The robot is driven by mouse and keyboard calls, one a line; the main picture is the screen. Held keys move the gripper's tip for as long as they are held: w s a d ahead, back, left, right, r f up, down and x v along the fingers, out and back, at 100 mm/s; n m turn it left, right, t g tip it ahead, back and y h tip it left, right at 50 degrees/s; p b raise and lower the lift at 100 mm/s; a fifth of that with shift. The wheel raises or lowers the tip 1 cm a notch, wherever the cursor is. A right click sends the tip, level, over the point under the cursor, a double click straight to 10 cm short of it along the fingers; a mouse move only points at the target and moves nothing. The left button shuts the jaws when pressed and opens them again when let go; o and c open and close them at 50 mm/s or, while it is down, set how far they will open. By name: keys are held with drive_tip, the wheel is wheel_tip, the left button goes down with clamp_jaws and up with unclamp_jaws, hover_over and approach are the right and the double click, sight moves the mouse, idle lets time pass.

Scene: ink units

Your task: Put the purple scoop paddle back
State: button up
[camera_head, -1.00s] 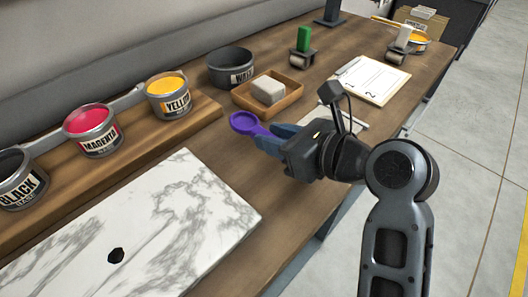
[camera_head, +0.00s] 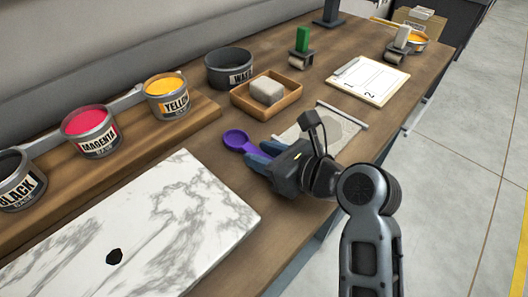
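The purple scoop paddle (camera_head: 235,140) has a round, shallow bowl that points to the far left, away from my wrist. My gripper (camera_head: 259,156), with blue fingers, is shut on its handle, and the fingers hide part of that handle. The paddle is low over the brown bench, between the marble slab and the wooden tray. I cannot tell whether it touches the bench top.
A marble slab (camera_head: 130,225) lies at near left. Black (camera_head: 20,180), magenta (camera_head: 92,133) and yellow (camera_head: 168,98) tins stand on a wooden riser. A water bowl (camera_head: 230,68), wooden tray with a grey block (camera_head: 285,104), pale sheet (camera_head: 335,130) and clipboard (camera_head: 385,90) lie beyond.

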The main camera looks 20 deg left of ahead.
drive_tip(key=o, duration=0.4)
drive_tip(key=shift+c, duration=0.2)
drive_tip(key=shift+r, duration=0.15)
drive_tip(key=v, duration=1.2)
